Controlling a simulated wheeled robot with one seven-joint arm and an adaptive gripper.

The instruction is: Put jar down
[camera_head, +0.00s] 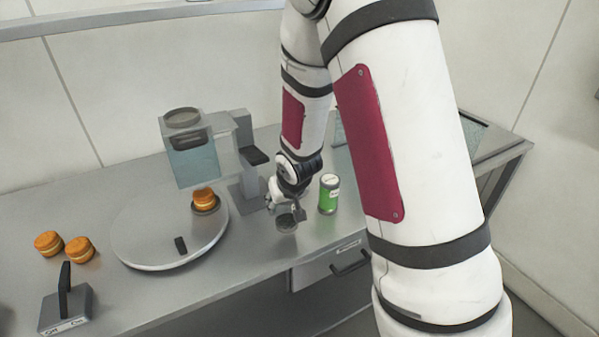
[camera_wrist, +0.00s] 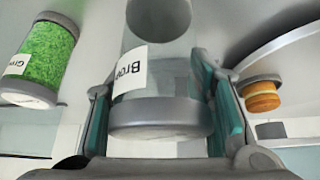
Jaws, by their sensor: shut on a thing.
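My gripper (camera_head: 284,203) is low over the metal counter, right of the dispenser. It is shut on a jar (camera_head: 287,222), which looks clear and grey, with little or no filling visible. In the wrist view the same jar (camera_wrist: 158,75) sits between the two teal-padded fingers (camera_wrist: 165,115). It has a grey end band and a white label of which only the letters "Bro" show clearly. I cannot tell whether the jar touches the counter.
A green-filled jar (camera_head: 328,194) stands close right of my gripper. Left are a dispenser (camera_head: 193,155) and a round turntable (camera_head: 140,247) carrying a filled round (camera_head: 205,199). Two more rounds (camera_head: 48,243) and a lever switch box (camera_head: 68,312) are farther left. Bare counter (camera_head: 250,265) lies in front.

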